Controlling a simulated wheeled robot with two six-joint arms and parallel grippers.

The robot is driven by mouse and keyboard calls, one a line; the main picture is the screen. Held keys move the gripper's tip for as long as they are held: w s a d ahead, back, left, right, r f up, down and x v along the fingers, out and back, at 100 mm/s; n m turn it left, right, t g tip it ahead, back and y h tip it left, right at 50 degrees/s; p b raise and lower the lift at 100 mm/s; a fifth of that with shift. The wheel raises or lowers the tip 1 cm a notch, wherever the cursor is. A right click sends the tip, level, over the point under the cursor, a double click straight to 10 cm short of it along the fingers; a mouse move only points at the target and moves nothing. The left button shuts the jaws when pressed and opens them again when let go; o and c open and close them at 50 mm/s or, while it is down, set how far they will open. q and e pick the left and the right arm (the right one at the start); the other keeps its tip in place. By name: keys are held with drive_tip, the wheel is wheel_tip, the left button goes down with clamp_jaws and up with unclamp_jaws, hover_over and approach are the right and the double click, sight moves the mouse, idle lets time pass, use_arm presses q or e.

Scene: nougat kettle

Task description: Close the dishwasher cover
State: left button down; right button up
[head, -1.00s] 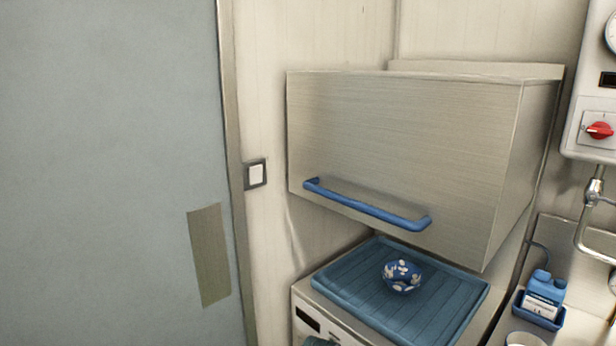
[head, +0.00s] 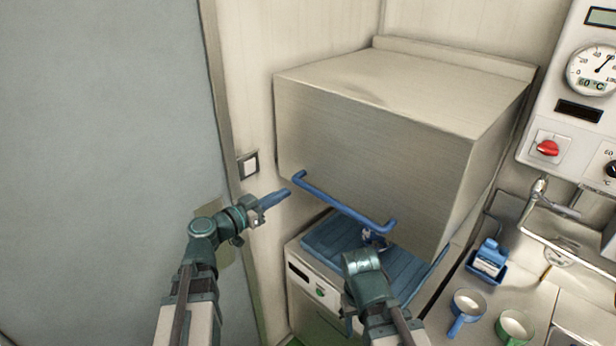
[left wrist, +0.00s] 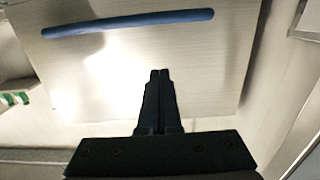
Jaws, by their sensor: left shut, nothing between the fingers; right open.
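The dishwasher cover (head: 375,150) is a large brushed-steel box hood. It is up, with a gap above the blue rack (head: 330,240) on the machine. Its blue bar handle (head: 343,206) runs along the lower front edge, and shows in the left wrist view (left wrist: 128,22) above my fingers. My left gripper (head: 286,193) is shut and empty, just left of the handle's left end, with no clear contact. My right gripper (head: 364,262) is open, below the handle's right end; its fingers are mostly hidden.
A grey door (head: 100,150) stands left, with a wall switch (head: 248,165) beside it. A control panel with a red knob (head: 547,148) is at right.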

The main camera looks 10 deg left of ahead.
use_arm(q)
hover_over(308, 190)
drive_tip(key=s, duration=0.3)
wheel_tip(308, 190, down, 3)
drive_tip(key=b, duration=0.3)
drive_tip(key=shift+d+r, duration=0.1)
drive_tip(key=shift+r, duration=0.05)
drive_tip(key=shift+w+d+f+b, duration=0.1)
drive_tip(key=shift+f+b, duration=0.7)
wheel_tip(308, 190, down, 37)
drive_tip(key=b, duration=3.6)
drive_tip(key=shift+r+b, duration=0.15)
drive_tip(key=shift+b, duration=0.25)
drive_tip(key=shift+r, duration=0.1)
